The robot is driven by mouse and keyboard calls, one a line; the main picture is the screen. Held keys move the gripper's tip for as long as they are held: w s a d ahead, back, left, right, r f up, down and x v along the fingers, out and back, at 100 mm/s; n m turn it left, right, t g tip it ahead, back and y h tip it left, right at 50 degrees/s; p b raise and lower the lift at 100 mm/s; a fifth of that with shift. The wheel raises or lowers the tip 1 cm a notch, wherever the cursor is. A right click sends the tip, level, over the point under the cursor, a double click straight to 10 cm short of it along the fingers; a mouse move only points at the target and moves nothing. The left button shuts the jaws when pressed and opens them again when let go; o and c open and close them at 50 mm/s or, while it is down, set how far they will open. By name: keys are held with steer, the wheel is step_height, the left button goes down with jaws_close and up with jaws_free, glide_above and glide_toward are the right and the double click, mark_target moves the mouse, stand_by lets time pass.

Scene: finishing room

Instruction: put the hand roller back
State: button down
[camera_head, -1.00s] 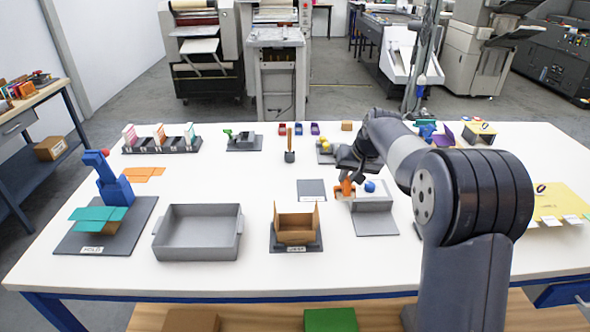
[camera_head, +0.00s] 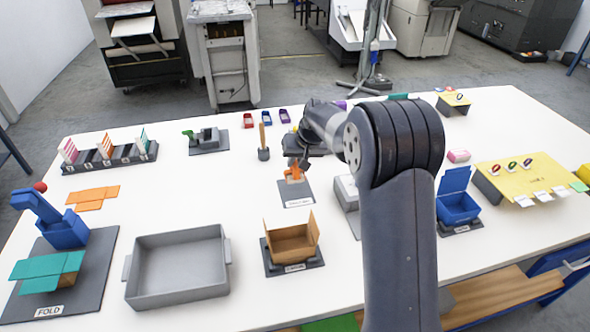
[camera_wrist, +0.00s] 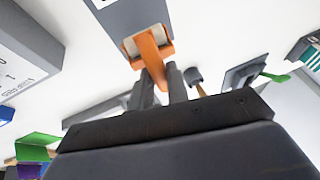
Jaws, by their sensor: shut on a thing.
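The hand roller (camera_head: 294,175) has an orange frame and handle. In the wrist view the hand roller (camera_wrist: 150,52) shows its orange handle between my two dark fingers, with a pale roller at its far end. My gripper (camera_wrist: 160,88) is shut on the handle; in the head view my gripper (camera_head: 297,164) is partly behind my wrist. The roller is at the back edge of a small grey mat (camera_head: 297,190) with a white label on its front. The mat also shows behind the roller in the wrist view (camera_wrist: 135,14). I cannot tell whether roller and mat touch.
An open cardboard box (camera_head: 291,244) on a dark base stands in front of the mat. A grey tray (camera_head: 180,296) is at front left. A wooden-handled tool (camera_head: 264,138) stands behind left. A grey block (camera_head: 347,190) is close on the right, partly hidden by my arm.

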mark_target(296, 174)
step_height(296, 174, down, 4)
steer(key=shift+r+p, duration=0.15)
steer(key=shift+p, duration=0.2)
steer(key=shift+s+f+b, duration=0.2)
steer(key=shift+f+b, duration=0.5)
steer(key=shift+f, duration=0.05)
steer(key=c, duration=1.4)
jaws_free()
steer(key=shift+o, duration=0.2)
steer(key=shift+w, duration=0.1)
steer(key=shift+r+p, duration=0.6)
steer(key=shift+p, duration=0.05)
steer(key=b+v, duration=0.1)
steer(key=v, duration=1.1)
steer(key=shift+r+b, duration=0.15)
steer(key=shift+b, duration=0.25)
